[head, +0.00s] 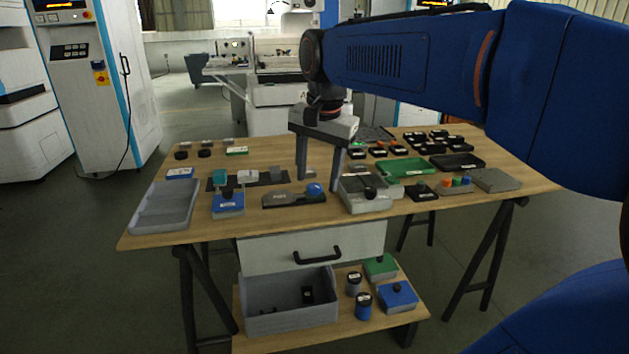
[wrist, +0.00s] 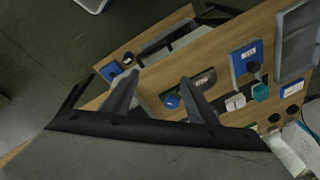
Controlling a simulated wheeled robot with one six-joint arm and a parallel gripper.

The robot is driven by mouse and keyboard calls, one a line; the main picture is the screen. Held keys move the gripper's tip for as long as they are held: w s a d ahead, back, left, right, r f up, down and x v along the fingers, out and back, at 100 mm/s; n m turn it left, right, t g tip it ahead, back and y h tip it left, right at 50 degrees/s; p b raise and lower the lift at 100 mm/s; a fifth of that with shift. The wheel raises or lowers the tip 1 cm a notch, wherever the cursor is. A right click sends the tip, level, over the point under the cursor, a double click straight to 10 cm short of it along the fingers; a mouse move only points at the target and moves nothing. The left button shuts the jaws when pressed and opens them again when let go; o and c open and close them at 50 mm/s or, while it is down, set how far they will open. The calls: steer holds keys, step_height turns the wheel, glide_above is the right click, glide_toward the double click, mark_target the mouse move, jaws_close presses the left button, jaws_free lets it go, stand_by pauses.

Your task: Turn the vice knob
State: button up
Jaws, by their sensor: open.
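A low dark grey fixture (head: 285,200) with a pale label and a round blue knob (head: 315,189) lies near the front middle of the table; it looks like the vice, but I cannot read its label. My gripper (head: 319,184) points down with its two fingers apart and nothing held. In the head view the knob shows between the fingertips; whether they touch it I cannot tell. In the wrist view the blue knob (wrist: 171,101) shows between the two fingers (wrist: 159,78), nearer the right finger, with the labelled body (wrist: 203,81) running to the right.
A grey tray box with a black knob (head: 366,204) stands close right of my gripper. A blue block with a knob (head: 228,208) and a grey tray (head: 163,218) are on the left. A green tray (head: 405,167) lies behind right. The drawer (head: 345,240) below is shut.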

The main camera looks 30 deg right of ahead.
mark_target(314, 185)
steer(key=w+d+r+m+g, duration=0.1)
steer(key=w+d+r+m, duration=0.35)
steer(key=w, duration=0.25)
steer(key=w+d+r+m+g, duration=0.1)
steer(key=w+d+r+m, duration=0.2)
steer(key=w+m, duration=0.3)
steer(key=shift+n, duration=0.35)
steer(key=f, duration=1.7)
steer(key=shift+w+a+f, duration=0.2)
steer(key=shift+w, duration=0.15)
steer(key=shift+c, duration=0.7)
steer(key=c, duration=0.9)
